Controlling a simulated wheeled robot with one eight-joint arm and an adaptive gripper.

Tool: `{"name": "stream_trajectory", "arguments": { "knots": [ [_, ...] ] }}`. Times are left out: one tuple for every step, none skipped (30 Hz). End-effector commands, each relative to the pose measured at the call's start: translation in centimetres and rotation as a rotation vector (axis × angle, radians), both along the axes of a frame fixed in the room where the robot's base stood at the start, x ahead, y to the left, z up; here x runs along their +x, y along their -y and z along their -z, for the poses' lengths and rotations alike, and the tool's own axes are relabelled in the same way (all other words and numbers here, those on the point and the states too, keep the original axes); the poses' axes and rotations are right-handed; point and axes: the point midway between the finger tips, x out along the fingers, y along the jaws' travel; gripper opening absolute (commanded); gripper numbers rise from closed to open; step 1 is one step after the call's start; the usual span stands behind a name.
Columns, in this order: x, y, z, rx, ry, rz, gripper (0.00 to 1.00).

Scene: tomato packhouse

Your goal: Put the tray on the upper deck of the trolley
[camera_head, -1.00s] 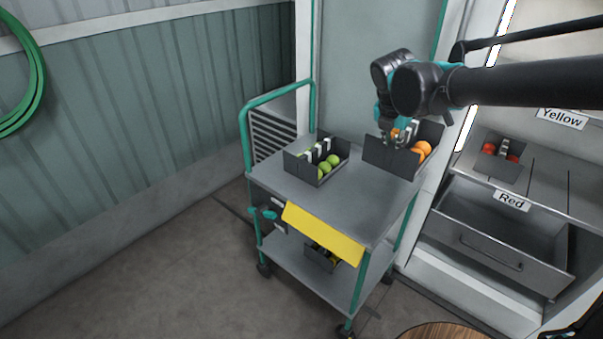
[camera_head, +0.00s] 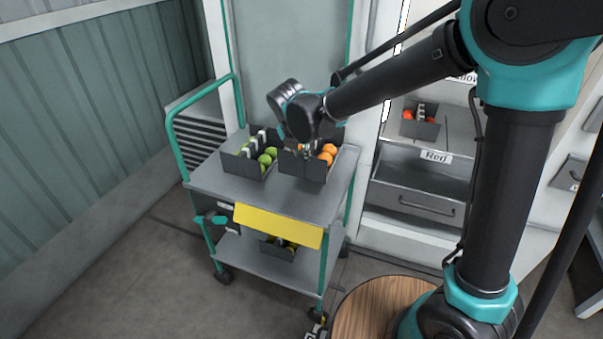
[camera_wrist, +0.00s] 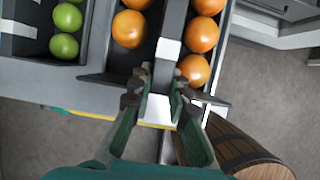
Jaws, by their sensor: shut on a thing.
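A grey tray of orange tomatoes (camera_head: 303,168) is over the right back part of the trolley's upper deck (camera_head: 265,203), close beside a tray of green tomatoes (camera_head: 240,168). I cannot tell whether its base touches the deck. My gripper (camera_head: 304,150) is above the orange tray; its fingers are mostly hidden by my wrist. In the wrist view my gripper (camera_wrist: 163,80) is shut on the orange tray's central divider (camera_wrist: 172,28), with orange tomatoes on both sides. The green tomatoes (camera_wrist: 66,30) show at the left there.
The trolley has a green handle (camera_head: 172,130), a yellow front panel (camera_head: 278,226) and a lower deck holding another tray (camera_head: 278,248). A shelf labelled Red and a drawer (camera_head: 415,192) stand at the right, with a red-tomato tray (camera_head: 420,127) above. A barrel (camera_head: 375,305) stands in front.

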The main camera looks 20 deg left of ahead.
Motion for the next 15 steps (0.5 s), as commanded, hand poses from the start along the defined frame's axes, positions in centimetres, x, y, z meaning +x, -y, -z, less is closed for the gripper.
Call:
{"name": "stream_trajectory", "arguments": {
  "knots": [
    [0.1,0.0,1.0,0.0,0.001,0.0,0.0],
    [0.0,0.0,1.4,0.0,0.001,0.0,0.0],
    [0.0,0.0,1.9,0.0,0.001,0.0,0.0],
    [0.0,0.0,2.3,0.0,0.001,0.0,0.0],
    [0.0,0.0,2.5,0.0,0.001,0.0,0.0],
    [0.0,0.0,2.8,0.0,0.001,0.0,0.0],
    [0.0,0.0,2.9,0.0,0.001,0.0,0.0],
    [0.0,0.0,3.1,0.0,0.001,0.0,0.0],
    [0.0,0.0,3.4,0.0,0.001,0.0,0.0],
    [0.0,0.0,3.7,0.0,0.001,0.0,0.0],
    [0.0,0.0,4.1,0.0,0.001,0.0,0.0],
    [0.1,0.0,4.7,0.0,0.001,0.0,0.0],
    [0.0,0.0,5.1,0.0,0.001,0.0,0.0],
    [0.0,-0.1,5.5,0.0,0.001,0.0,0.0],
    [0.0,-0.1,6.0,0.0,0.001,0.0,0.0]
  ]
}}
